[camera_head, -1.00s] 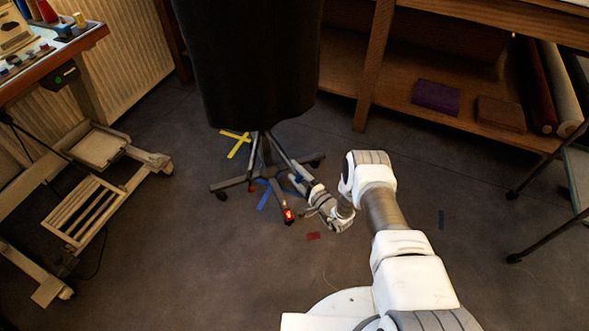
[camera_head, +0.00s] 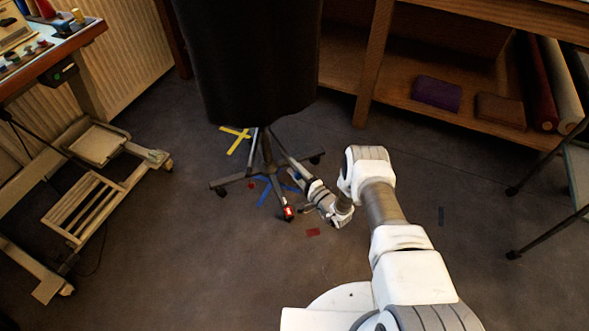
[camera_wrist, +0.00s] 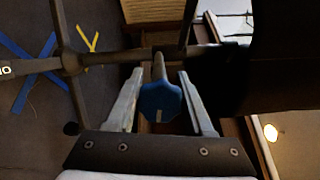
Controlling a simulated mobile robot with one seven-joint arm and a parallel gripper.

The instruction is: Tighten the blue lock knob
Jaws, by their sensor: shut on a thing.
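The blue lock knob (camera_wrist: 160,103) shows in the wrist view, on a short stem on the stand's dark post (camera_wrist: 115,57). My gripper (camera_wrist: 160,82) has its two pale fingers on either side of the knob and is shut on it. In the head view my gripper (camera_head: 306,180) reaches in low from the right to the stand under the black dress form (camera_head: 260,60). There the knob is hidden or too small to make out.
The stand's wheeled legs (camera_head: 235,181) spread over the dark floor, with a red-marked caster (camera_head: 288,212) in front. Blue tape (camera_head: 264,196) and yellow tape (camera_head: 236,142) mark the floor. A wheeled table frame (camera_head: 90,200) stands left; wooden shelving (camera_head: 400,90) stands behind.

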